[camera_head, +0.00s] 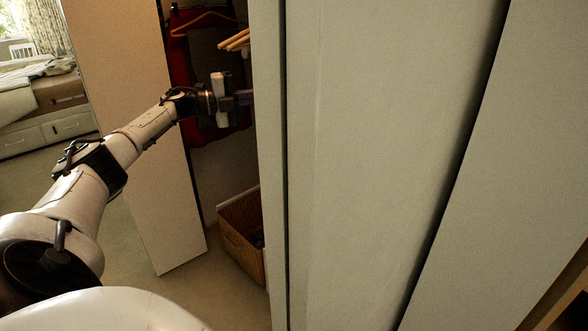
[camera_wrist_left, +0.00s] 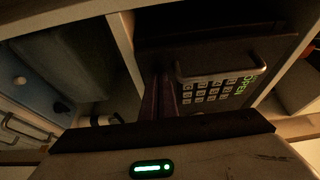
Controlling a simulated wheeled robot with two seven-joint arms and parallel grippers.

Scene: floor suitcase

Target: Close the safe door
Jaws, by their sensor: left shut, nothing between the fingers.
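The safe door (camera_wrist_left: 250,55) shows in the left wrist view as a dark panel in a shelf compartment. It carries a pale bar handle (camera_wrist_left: 222,78), a keypad (camera_wrist_left: 205,91) with several light buttons, and green lettering that seems to read OPEN. How far the door stands ajar I cannot tell. My left gripper (camera_wrist_left: 160,97) is shut and empty, its fingers just left of the keypad; contact with the door is unclear. In the head view my left gripper (camera_head: 245,97) reaches into the wardrobe, where the safe is hidden. My right gripper is not in view.
Hangers (camera_head: 205,22) and a wicker basket (camera_head: 240,235) are inside the wardrobe. A shelf divider (camera_wrist_left: 127,55) stands left of the safe.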

